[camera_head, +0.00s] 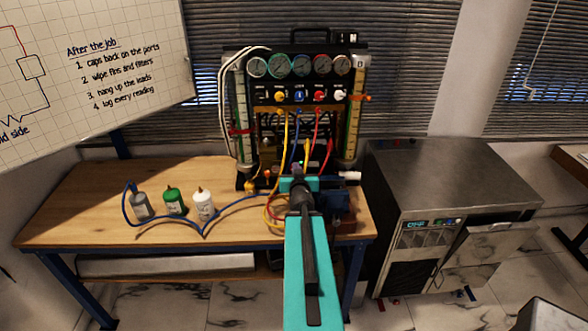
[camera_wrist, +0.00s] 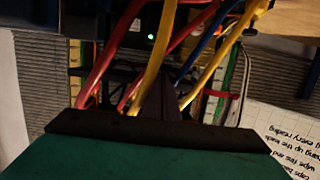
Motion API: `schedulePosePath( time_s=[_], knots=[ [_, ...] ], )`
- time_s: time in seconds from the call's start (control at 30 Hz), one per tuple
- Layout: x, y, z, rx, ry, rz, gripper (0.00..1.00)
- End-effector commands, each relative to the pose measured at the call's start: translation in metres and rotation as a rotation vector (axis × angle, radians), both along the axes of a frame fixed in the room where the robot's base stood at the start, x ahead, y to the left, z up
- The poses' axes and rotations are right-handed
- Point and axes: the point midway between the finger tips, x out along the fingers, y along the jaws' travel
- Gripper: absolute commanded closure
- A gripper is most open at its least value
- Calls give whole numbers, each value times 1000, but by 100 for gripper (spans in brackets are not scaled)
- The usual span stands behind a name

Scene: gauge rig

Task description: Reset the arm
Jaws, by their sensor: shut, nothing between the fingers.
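My teal arm reaches forward from the bottom of the head view to the front of the gauge rig (camera_head: 300,97). My gripper (camera_head: 299,172) is at the rig's lower front, close to the hanging hoses, and its tips are hard to make out there. In the wrist view, which looks upside down, the dark fingers of my gripper (camera_wrist: 160,100) are together with nothing seen between them. Yellow hoses (camera_wrist: 150,65), red hoses (camera_wrist: 122,45) and a blue hose (camera_wrist: 200,45) pass close around the fingers. I cannot tell whether any hose touches them.
A metal cabinet (camera_head: 450,180) stands right of the bench. A whiteboard (camera_head: 90,85) hangs at left.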

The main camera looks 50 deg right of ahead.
Motion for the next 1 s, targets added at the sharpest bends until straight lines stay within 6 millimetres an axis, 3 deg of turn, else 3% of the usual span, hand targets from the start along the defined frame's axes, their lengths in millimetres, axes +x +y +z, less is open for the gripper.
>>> schedulePosePath(
  time_s=[0.27,0.47,0.67,1.0],
  knots=[
    [-1,-2,0,0,0,-3,100],
    [11,12,-11,24,32,3,100],
    [39,50,-38,89,115,19,100],
    [82,145,-97,224,328,87,100]
  ],
)
